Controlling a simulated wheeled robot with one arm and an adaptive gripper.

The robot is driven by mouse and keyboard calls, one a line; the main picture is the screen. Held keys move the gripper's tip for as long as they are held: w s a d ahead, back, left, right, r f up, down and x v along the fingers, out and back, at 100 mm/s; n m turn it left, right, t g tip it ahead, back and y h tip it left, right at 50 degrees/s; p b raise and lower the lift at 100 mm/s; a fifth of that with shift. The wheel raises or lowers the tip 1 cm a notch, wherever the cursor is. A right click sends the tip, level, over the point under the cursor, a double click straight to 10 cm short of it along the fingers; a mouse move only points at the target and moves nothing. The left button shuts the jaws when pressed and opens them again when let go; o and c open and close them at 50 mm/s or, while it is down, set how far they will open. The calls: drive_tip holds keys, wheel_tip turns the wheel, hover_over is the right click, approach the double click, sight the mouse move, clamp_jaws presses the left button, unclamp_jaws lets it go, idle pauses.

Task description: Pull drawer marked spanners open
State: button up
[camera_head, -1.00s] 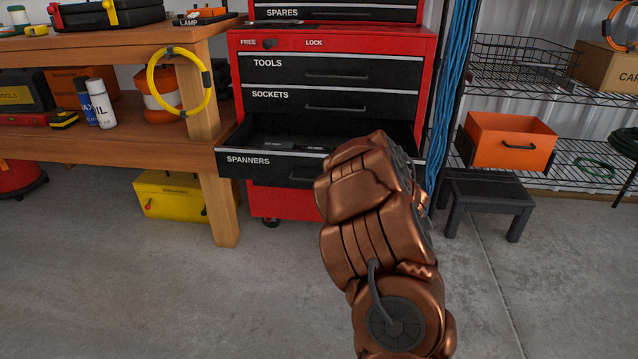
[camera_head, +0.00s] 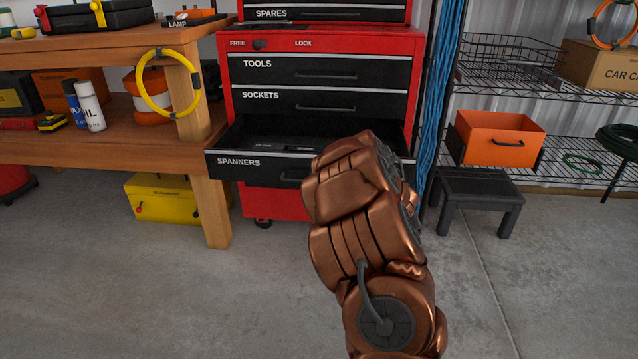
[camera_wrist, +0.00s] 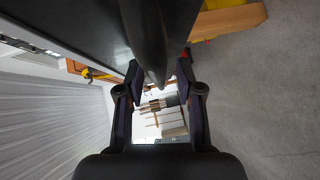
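The drawer marked SPANNERS (camera_head: 238,162) is the lowest black drawer in the red cabinet (camera_head: 320,42). It stands pulled out, with its dark inside showing. My copper arm crosses in front of its right part and hides my gripper and part of the drawer's handle (camera_head: 291,178) in the head view. In the wrist view, the two dark fingers of my gripper (camera_wrist: 160,75) stand apart. The dark handle bar (camera_wrist: 150,40) reaches between them from the top, with a gap visible at the right finger. The dark drawer front (camera_wrist: 70,25) lies at upper left.
A wooden workbench (camera_head: 110,150) stands close on the left, with a yellow box (camera_head: 165,199) under it. A black stool (camera_head: 478,188) and a wire shelf with an orange bin (camera_head: 497,138) are on the right. The concrete floor in front is clear.

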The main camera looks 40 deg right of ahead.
drive_tip(key=s+r, duration=0.1)
drive_tip(key=s, duration=1.1)
drive_tip(key=shift+a+r, duration=0.3)
drive_tip(key=shift+a, duration=0.1)
drive_tip(key=shift+w, duration=0.1)
drive_tip(key=w+d+r+m+g+h+p, duration=0.1)
drive_tip(key=w+r+m+g+h+p, duration=0.15)
drive_tip(key=r+p, duration=0.5)
drive_tip(key=w+d+r+m+g+h+p, duration=0.1)
drive_tip(key=d+r+m+h+p, duration=0.3)
drive_tip(key=r, duration=0.6)
drive_tip(key=s+a+r+m+g+h+p, duration=0.2)
drive_tip(key=a+r+m+g+p, duration=0.3)
drive_tip(key=r+p, duration=0.55)
drive_tip(key=s+a+r+m+g+y+p, duration=0.1)
drive_tip(key=s+a+r+g+y+p, duration=0.2)
drive_tip(key=a, duration=0.9)
drive_tip(key=s+a+r+m+g+y+p, duration=0.1)
drive_tip(key=s+a+r+g+y+p, duration=0.2)
drive_tip(key=s+a+r+p, duration=0.4)
drive_tip(key=s+a+r+m+g+y+p, duration=0.2)
drive_tip(key=s+a+r+p, duration=0.3)
drive_tip(key=s+a+p, duration=0.7)
drive_tip(key=s+a+g+y, duration=0.1)
drive_tip(key=s+a, duration=0.3)
drive_tip(key=a, duration=0.3)
drive_tip(key=shift+a+r+g+y, duration=0.2)
drive_tip(key=shift+r+g+y, duration=0.15)
drive_tip(key=shift+r, duration=0.05)
